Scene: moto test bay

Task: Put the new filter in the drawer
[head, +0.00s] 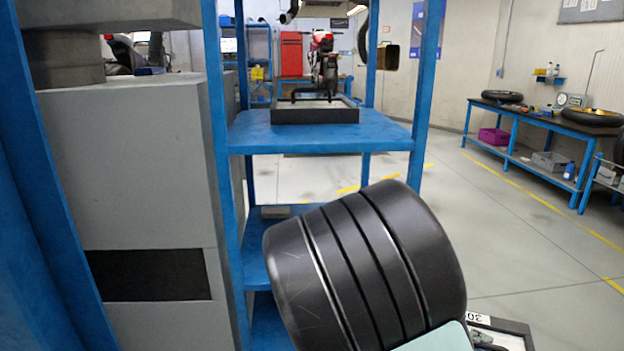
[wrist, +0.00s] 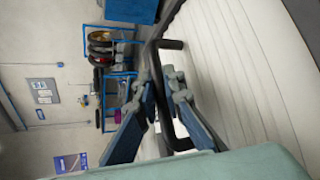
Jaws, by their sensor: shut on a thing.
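In the wrist view my gripper (wrist: 165,92) has its two fingers closed around a black bent bar handle (wrist: 170,134). The handle stands out from a pale, ribbed surface (wrist: 225,75) filling the right side. I cannot tell whether this surface is the drawer front.
A blue shelf rack (head: 330,138) stands ahead, with a black-rimmed tray (head: 315,116) on its upper shelf. A grey cabinet (head: 140,190) is close on the left. A workbench (head: 545,114) stands at the right wall. Floor between rack and bench is mostly clear.

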